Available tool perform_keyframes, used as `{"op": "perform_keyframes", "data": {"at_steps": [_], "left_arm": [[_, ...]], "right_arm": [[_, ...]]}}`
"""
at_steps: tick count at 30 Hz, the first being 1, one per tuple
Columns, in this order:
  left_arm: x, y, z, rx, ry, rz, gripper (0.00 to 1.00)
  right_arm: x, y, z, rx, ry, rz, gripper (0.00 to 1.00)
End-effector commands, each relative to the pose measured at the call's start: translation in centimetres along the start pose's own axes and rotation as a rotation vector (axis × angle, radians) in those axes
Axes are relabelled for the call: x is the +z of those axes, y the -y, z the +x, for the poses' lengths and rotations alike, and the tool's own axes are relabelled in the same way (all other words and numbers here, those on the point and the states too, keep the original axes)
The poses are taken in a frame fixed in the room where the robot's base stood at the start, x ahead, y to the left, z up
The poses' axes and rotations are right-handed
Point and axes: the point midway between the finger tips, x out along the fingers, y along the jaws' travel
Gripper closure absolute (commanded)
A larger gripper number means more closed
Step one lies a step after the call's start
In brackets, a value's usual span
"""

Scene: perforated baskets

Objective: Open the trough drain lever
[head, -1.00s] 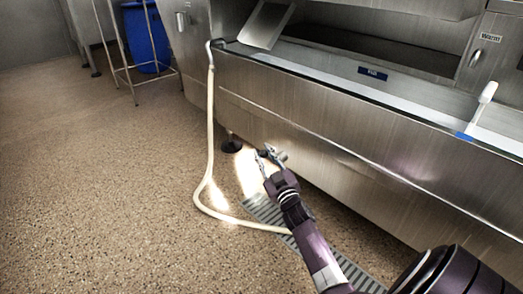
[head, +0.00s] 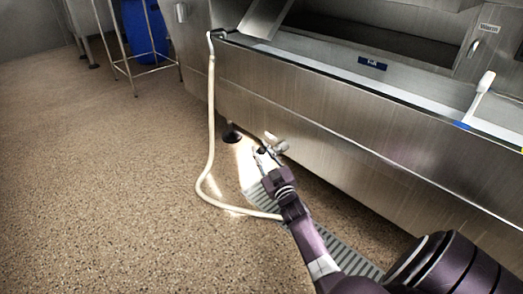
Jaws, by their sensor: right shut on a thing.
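The steel trough (head: 330,130) runs across the right half of the head view. Under its lower edge is the small metal drain valve (head: 278,147) with its lever (head: 271,137); it is small and partly covered by my fingers. My right gripper (head: 265,158) reaches up from the lower right and is shut on the drain lever at the valve. The exact contact is too small to see clearly. My left gripper is not in view.
A cream hose (head: 211,120) hangs from the trough's left end and loops over the floor to behind my right arm. A floor grate (head: 340,248) lies below the trough. A white-handled brush (head: 480,95) rests on the ledge.

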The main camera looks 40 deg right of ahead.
Motion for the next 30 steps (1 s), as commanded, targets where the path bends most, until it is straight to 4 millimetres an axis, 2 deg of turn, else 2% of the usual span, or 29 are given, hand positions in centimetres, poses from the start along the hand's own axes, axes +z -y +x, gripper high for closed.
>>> {"op": "perform_keyframes", "data": {"at_steps": [1, 3, 4, 6, 17, 20, 30], "left_arm": [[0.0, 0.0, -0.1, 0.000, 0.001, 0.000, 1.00], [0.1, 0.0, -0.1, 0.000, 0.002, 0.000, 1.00], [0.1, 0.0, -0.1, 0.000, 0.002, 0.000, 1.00], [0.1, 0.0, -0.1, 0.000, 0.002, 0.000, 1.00], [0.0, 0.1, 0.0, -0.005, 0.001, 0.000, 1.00], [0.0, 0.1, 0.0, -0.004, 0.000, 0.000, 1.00], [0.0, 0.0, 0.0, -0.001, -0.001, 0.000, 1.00]], "right_arm": [[0.6, 0.6, -0.2, -0.007, 0.014, 0.006, 1.00], [0.6, 0.6, -0.2, -0.007, 0.014, 0.006, 1.00], [0.6, 0.6, -0.2, -0.007, 0.015, 0.006, 0.78], [0.6, 0.6, -0.2, -0.007, 0.013, 0.005, 0.71], [-0.3, 0.0, 0.0, -0.003, 0.004, 0.000, 0.71], [-1.4, -0.4, 0.2, -0.003, 0.002, -0.001, 0.71], [-7.0, -2.5, 1.1, -0.006, 0.003, 0.001, 0.71]]}}
